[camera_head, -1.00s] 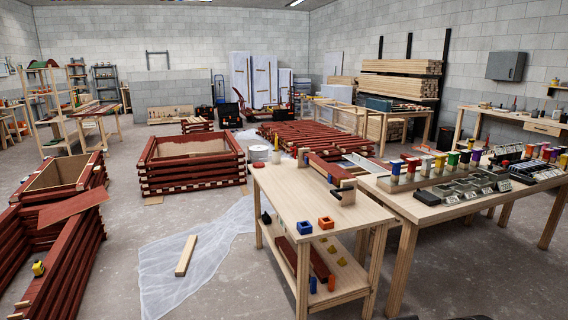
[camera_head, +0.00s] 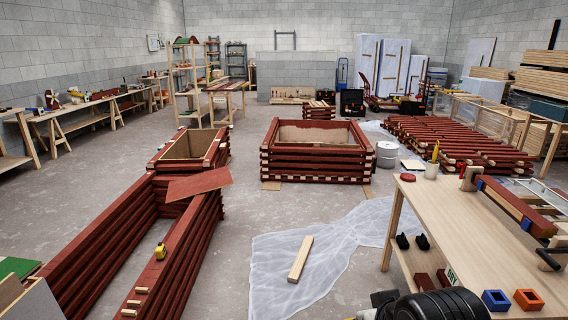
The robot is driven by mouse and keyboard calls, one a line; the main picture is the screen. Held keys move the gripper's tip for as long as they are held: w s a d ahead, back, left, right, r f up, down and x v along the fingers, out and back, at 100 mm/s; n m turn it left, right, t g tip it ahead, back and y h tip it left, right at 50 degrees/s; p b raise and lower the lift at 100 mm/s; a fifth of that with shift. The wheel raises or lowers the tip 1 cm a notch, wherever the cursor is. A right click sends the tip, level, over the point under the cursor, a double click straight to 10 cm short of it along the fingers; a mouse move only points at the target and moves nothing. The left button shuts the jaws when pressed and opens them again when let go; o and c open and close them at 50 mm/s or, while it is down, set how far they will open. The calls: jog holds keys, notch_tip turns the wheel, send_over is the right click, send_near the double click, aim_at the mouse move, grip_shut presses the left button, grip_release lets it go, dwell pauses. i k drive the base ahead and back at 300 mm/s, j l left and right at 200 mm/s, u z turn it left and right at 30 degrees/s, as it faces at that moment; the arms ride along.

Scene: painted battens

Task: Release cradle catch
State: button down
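A dark red batten (camera_head: 513,206) lies in a wooden cradle (camera_head: 470,178) on the light wooden table (camera_head: 415,205) at the right. A blue piece sits at each end of the visible red batten, and black handle-like parts (camera_head: 548,259) stand by its near end. The right part of the cradle is cut off by the picture edge. I cannot tell which part is the catch or whether it is closed. A dark ribbed part of my own arm shows at the bottom edge, in front of the table. My gripper's fingers are not in view.
A blue block (camera_head: 495,300) and an orange block (camera_head: 528,299) sit near the table's front. Stacked red batten frames (camera_head: 316,150) stand on the floor. A loose batten (camera_head: 300,259) lies on plastic sheeting (camera_head: 335,240).

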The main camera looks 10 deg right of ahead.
aim_at(460, 176)
jog(key=i+z, duration=0.2)
jog(key=i, duration=0.9)
jog(key=i+j+z, duration=0.2)
jog(key=i, duration=0.9)
jog(key=i+l+z, duration=0.25)
jog(key=i+l, duration=0.15)
jog(key=i+l+z, duration=0.25)
jog(key=i, duration=0.15)
jog(key=i+l+z, duration=0.25)
jog(key=i, duration=0.2)
